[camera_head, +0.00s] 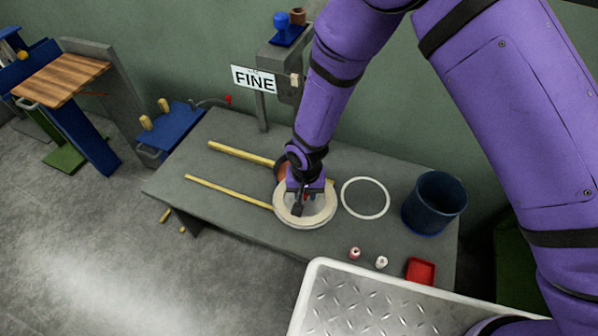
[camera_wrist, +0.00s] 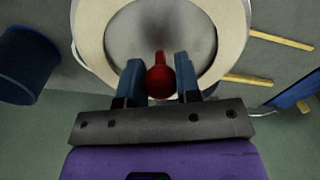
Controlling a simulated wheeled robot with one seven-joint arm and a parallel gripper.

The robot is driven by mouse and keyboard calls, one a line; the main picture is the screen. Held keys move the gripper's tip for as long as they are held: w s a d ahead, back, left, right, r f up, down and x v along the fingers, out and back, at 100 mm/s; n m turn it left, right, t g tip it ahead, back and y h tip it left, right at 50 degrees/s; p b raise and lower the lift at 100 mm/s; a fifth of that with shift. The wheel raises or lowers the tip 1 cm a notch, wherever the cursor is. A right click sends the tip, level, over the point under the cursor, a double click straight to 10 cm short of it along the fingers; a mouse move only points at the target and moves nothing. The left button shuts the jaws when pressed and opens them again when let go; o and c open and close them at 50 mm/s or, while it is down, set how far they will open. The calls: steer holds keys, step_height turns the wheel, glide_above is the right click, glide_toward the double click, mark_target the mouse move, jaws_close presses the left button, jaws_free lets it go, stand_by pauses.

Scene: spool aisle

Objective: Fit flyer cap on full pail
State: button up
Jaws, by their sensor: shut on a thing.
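My gripper (camera_head: 304,200) points down over a round cream ring (camera_head: 318,213) with a grey, shiny middle, on the table. In the wrist view, its blue fingers (camera_wrist: 160,82) are closed around a red knob (camera_wrist: 160,80) that stands out over the grey middle. The knob looks like the handle of the flyer cap, but I cannot tell where the cap's edge lies. A whiter rim shows just outside the cream ring in the wrist view (camera_wrist: 249,20). A blue pail (camera_head: 433,203) stands apart at the table's right; its inside is dark and its fill is unclear.
An empty white circle (camera_head: 366,197) lies between the ring and the blue pail. Two yellow rods (camera_head: 228,192) lie left of the ring. Small spools (camera_head: 355,253) and a red tray (camera_head: 420,270) are at the front edge. A "FINE" sign (camera_head: 254,79) stands behind.

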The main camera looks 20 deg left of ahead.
steer(key=shift+s+a+f, duration=0.1)
steer(key=shift+s+a, duration=0.25)
steer(key=shift+s, duration=0.1)
steer(key=shift+w+a+f, duration=0.1)
steer(key=shift+a, duration=0.1)
steer(key=shift+w+a+f, duration=0.8)
steer(key=shift+w+a, duration=0.05)
steer(key=shift+w, duration=1.55)
steer(key=shift+w+a+f, duration=0.8)
steer(key=shift+w+f, duration=0.05)
steer(key=shift+w, duration=1.6)
steer(key=shift+w+a+f, duration=0.8)
steer(key=shift+w+a, duration=0.05)
steer(key=shift+w, duration=1.55)
steer(key=shift+f, duration=0.15)
steer(key=o, duration=1)
steer(key=shift+o, duration=0.2)
